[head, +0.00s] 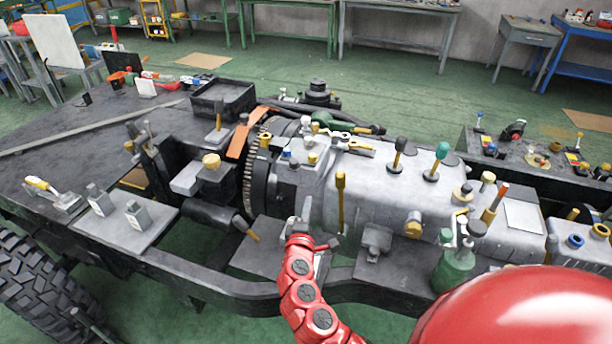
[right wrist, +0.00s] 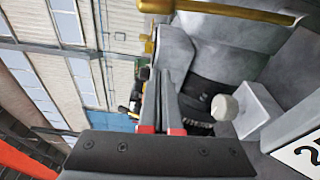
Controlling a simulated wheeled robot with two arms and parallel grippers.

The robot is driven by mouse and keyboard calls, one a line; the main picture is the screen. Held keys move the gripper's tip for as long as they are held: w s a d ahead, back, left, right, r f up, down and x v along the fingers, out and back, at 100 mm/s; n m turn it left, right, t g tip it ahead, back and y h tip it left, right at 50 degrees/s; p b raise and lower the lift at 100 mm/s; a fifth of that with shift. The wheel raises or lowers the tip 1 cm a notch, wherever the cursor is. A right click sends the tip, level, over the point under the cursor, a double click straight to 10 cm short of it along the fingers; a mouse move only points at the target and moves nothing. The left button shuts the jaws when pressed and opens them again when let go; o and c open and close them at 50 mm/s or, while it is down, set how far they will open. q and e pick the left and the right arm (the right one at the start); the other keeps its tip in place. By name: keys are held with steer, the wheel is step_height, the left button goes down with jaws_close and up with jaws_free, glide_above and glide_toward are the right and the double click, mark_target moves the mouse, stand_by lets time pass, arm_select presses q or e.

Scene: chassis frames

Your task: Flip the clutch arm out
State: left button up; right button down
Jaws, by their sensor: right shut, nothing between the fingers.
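My right gripper (head: 304,212) comes up on its red arm beside the bell housing of the grey gearbox (head: 375,190). Its fingers are shut and empty in the right wrist view (right wrist: 163,85). A thin upright lever with a yellow handle (head: 340,182) stands at the gearbox side, just right of the gripper; I take it as the likely clutch arm, but cannot be certain. A yellow bar (right wrist: 225,10), possibly this lever, crosses the top of the right wrist view, apart from the fingers. My left gripper is not in view.
The toothed flywheel (head: 252,180) is left of the gripper. The dark chassis rail (head: 200,272) runs below. A green bottle (head: 453,268) and several coloured levers crowd the right. In the right wrist view, a white knob (right wrist: 225,107) is close right of the fingers.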

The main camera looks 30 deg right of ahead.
steer(key=shift+s+d+r+g+h, duration=0.15)
steer(key=shift+d+r+g+h, duration=0.15)
steer(key=shift+d+r+h, duration=0.25)
steer(key=shift+a+r, duration=0.1)
steer(key=shift+a, duration=0.05)
steer(key=w+d+p, duration=0.4)
steer(key=d, duration=0.4)
steer(key=shift+d, duration=0.25)
steer(key=shift+w+r, duration=0.1)
